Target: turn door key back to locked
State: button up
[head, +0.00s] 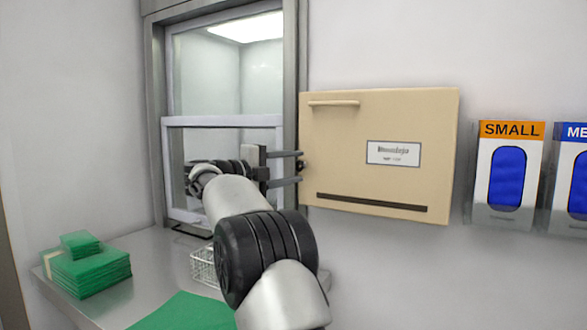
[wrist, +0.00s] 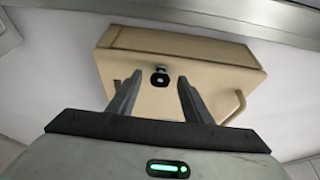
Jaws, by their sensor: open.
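A beige wall box (head: 345,135) with a printed label, a handle bar at its upper left and a dark slot hangs right of the window. A small black key in its lock (wrist: 160,78) shows on the box's near face in the wrist view. In the head view only a small dark bit of it shows at the box's left edge, by the fingertips. My gripper (head: 299,167) is open and empty, pointing right at that edge. In the wrist view its two fingers (wrist: 159,84) lie either side of the key, without visible contact. The key's angle is hard to tell.
A framed sliding window (head: 292,60) stands left of the box, close to my gripper. Below are a steel counter (head: 150,255), stacked green cloths (head: 92,275), a flat green cloth (head: 185,312) and a wire basket (head: 205,268). Glove dispensers (head: 507,205) hang at right.

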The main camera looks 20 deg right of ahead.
jog(key=b+v, duration=0.1)
jog(key=v, duration=1.6)
jog(key=shift+b, duration=0.3)
jog(key=shift+s+r, duration=0.1)
jog(key=shift+s, duration=0.05)
